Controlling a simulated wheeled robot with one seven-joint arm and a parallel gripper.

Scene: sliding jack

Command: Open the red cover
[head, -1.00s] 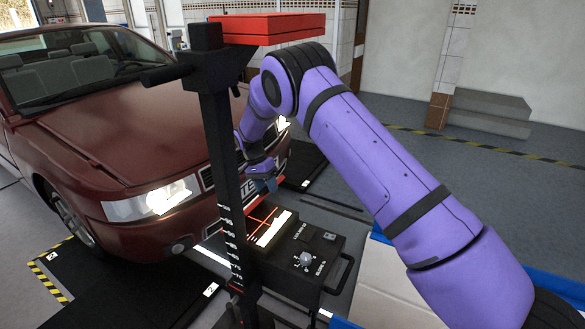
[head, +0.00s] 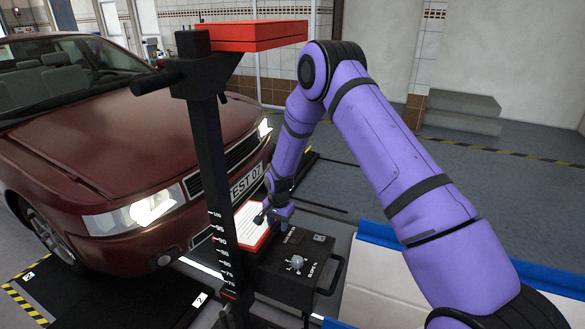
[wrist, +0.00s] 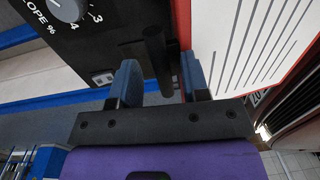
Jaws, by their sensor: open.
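The red cover (head: 259,243) is on the black box (head: 284,274) in front of the car. It shows as a white lined panel with a red edge; I cannot tell its exact angle. In the wrist view the panel of the cover (wrist: 250,45) fills the right side. My gripper (wrist: 161,80) is open, its two blue fingers apart. A black post (wrist: 157,52) shows between or just beyond the fingertips; I cannot tell whether they touch it. In the head view my gripper (head: 279,208) is just right of the cover, over the box, partly hidden by its own wrist.
A black upright column (head: 211,150) with a scale and a red top plate (head: 258,36) stands left of my arm. The dark red car (head: 110,130) is close behind the box. A grey dial (head: 297,262) sits on the box top.

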